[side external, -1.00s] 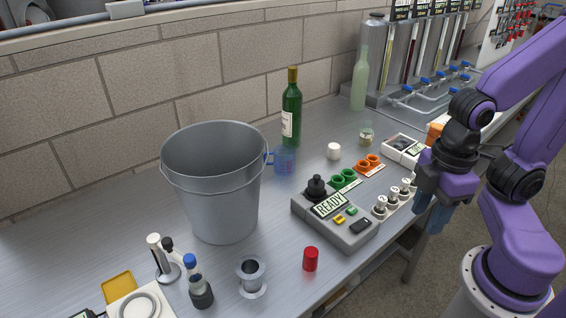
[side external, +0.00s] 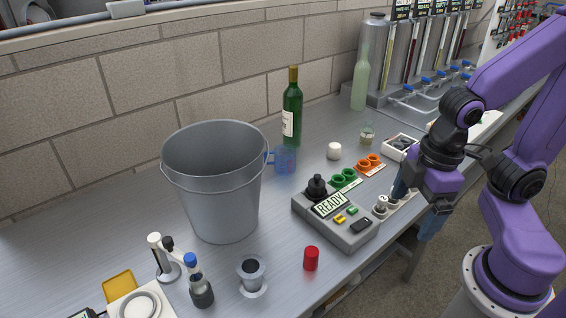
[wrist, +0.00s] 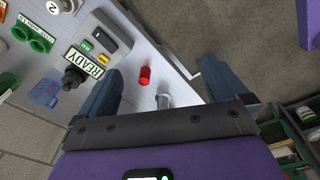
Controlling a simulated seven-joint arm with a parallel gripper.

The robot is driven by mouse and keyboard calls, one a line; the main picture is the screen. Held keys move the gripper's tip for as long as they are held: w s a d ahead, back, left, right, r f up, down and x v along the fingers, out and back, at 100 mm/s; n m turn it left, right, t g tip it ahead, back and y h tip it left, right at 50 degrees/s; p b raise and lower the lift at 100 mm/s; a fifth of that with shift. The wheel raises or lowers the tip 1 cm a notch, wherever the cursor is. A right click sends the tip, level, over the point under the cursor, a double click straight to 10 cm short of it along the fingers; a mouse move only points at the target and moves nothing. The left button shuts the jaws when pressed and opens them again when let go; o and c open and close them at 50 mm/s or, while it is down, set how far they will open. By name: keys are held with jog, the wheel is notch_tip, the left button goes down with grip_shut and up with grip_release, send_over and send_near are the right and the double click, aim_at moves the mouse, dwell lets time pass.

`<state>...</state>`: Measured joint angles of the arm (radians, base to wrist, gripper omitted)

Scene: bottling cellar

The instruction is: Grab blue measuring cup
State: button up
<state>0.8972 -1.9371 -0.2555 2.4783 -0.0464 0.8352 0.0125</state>
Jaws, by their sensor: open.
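The blue measuring cup (side external: 285,161) is small and translucent. It stands upright on the steel bench, just right of the large metal bucket (side external: 213,185) and in front of the green bottle (side external: 291,112). The cup also shows at the left of the wrist view (wrist: 44,93). My gripper (side external: 415,212) is open and empty at the right, by the front edge of the bench and well away from the cup. In the wrist view its two blue fingers (wrist: 160,80) are spread, with bench edge and floor beyond them.
A grey control box (side external: 335,220) marked READY lies between my gripper and the cup. Orange cups (side external: 368,164), green cups (side external: 343,179) and a white lidded jar (side external: 334,151) stand near. A red cylinder (side external: 311,259) is at the front. Bare bench lies left of the control box.

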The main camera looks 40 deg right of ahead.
jog(key=w+d+f+m+t+y, duration=0.1)
jog(key=w+f+t, duration=0.15)
jog(key=w, duration=1.15)
jog(key=w+d+f+m+t+y, duration=0.15)
jog(key=w+t, duration=0.25)
jog(key=w, duration=0.9)
jog(key=w+d+f+m+t+y, duration=0.1)
jog(key=w+d+f+t+y, duration=0.15)
jog(key=w+d+f, duration=0.4)
jog(key=w+d+f+m+t+y, duration=0.1)
jog(key=w+d+f+y, duration=0.15)
jog(key=d, duration=0.65)
send_near(281, 154)
jog(key=a, duration=0.2)
jog(key=w+a, duration=0.1)
jog(key=a, duration=0.1)
jog(key=shift+w+a, duration=0.1)
jog(key=shift+a, duration=0.25)
jog(key=shift+x, duration=2.6)
jog(key=shift+w+d+r+y, duration=0.1)
jog(key=shift+y, duration=0.15)
jog(key=c, duration=0.9)
